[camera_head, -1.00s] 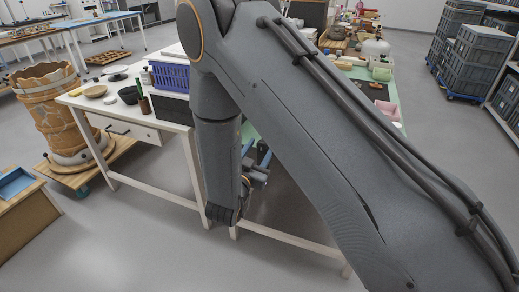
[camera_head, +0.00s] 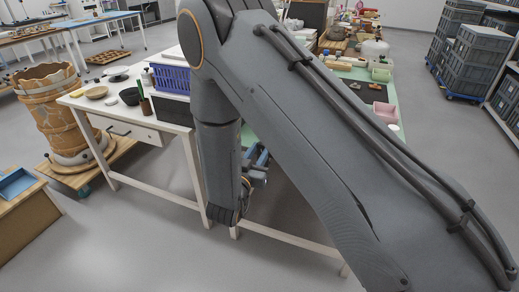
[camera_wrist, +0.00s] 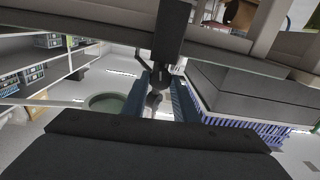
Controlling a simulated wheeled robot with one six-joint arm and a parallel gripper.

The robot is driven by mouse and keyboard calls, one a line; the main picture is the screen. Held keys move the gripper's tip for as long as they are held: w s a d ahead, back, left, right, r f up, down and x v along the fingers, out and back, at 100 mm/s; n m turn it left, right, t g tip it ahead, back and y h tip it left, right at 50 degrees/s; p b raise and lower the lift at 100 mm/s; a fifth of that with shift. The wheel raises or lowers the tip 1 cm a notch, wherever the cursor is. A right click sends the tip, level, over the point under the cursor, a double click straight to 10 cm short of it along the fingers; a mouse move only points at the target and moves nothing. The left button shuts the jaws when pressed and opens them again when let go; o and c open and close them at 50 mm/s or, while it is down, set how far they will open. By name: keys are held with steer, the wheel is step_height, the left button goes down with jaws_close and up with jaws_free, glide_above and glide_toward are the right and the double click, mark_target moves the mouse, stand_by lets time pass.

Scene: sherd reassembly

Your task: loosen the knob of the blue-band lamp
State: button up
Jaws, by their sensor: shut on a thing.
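In the wrist view, the two blue fingers of my gripper (camera_wrist: 160,105) stand on either side of a small dark knob (camera_wrist: 153,101). They are shut on it. A dark post (camera_wrist: 172,30) comes down from the top of the view to a joint close above the knob, and seems to be part of the lamp. I cannot make out a blue band. My arm hides the lamp and knob there.
A purple basket (camera_head: 172,78) stands on the white table (camera_head: 150,115), left of my arm; bowls (camera_head: 97,92) lie farther left. A green-topped table (camera_head: 392,100) with small objects lies behind my arm. Grey crates (camera_head: 460,45) stand at right. Floor in front is clear.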

steer(key=shift+n+p, duration=0.8)
steer(key=shift+n, duration=1)
steer(key=shift+a, duration=0.1)
steer(key=o, duration=1.1)
steer(key=shift+c, duration=0.2)
steer(key=v, duration=0.7)
steer(key=shift+s+a+b, duration=0.15)
steer(key=shift+s+b, duration=0.2)
steer(key=shift+r, duration=0.1)
